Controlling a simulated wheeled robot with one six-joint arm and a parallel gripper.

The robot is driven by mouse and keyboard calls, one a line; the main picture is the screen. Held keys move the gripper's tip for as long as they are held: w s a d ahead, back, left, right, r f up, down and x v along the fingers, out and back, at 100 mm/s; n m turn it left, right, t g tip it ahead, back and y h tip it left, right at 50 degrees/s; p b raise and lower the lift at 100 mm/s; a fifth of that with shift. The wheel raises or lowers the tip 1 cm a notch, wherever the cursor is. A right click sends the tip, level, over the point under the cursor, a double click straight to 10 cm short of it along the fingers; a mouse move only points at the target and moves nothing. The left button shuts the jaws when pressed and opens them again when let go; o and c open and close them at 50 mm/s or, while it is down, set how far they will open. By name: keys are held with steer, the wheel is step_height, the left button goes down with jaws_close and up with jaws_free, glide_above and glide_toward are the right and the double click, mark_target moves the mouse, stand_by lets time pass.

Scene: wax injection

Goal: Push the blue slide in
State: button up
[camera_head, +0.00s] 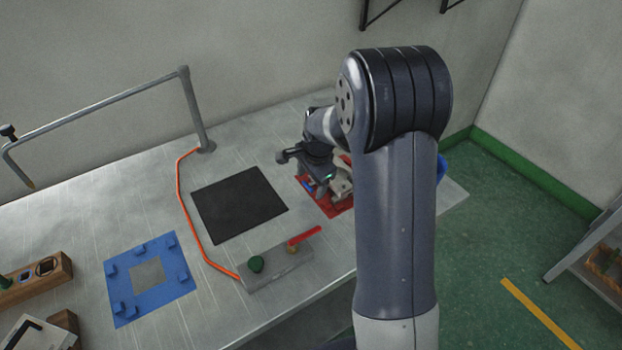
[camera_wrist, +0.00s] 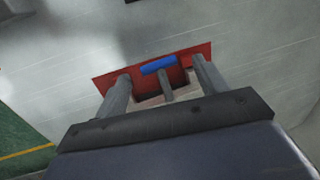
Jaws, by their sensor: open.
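The blue slide (camera_wrist: 158,65) shows in the wrist view as a short blue bar on a grey stem, over a red plate (camera_wrist: 104,80). My gripper (camera_wrist: 160,72) is open, with one finger on each side of the blue bar; I cannot tell whether either finger touches it. Nothing is seen held. In the head view my gripper (camera_head: 318,180) is low over the red plate (camera_head: 338,209) at the right end of the bench. My arm hides part of the plate and the metal block on it.
A black mat (camera_head: 240,205) lies left of the red plate. In front is a grey block (camera_head: 278,267) with a green knob and a red lever. A blue plate (camera_head: 150,280), an orange hose (camera_head: 190,220) and a metal rail (camera_head: 110,96) are further left.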

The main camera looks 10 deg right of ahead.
steer(key=shift+c, duration=0.4)
steer(key=c, duration=1.3)
steer(key=shift+w+d, duration=0.2)
steer(key=shift+d, duration=0.4)
steer(key=shift+w+d, duration=0.2)
steer(key=shift+d, duration=0.35)
steer(key=o, duration=1.4)
steer(key=shift+r, duration=0.1)
steer(key=r, duration=0.3)
steer(key=s+r, duration=0.1)
steer(key=r, duration=0.3)
steer(key=s+r, duration=0.1)
steer(key=r, duration=0.2)
steer(key=shift+d+r+b, duration=0.2)
steer(key=shift+d+b, duration=0.2)
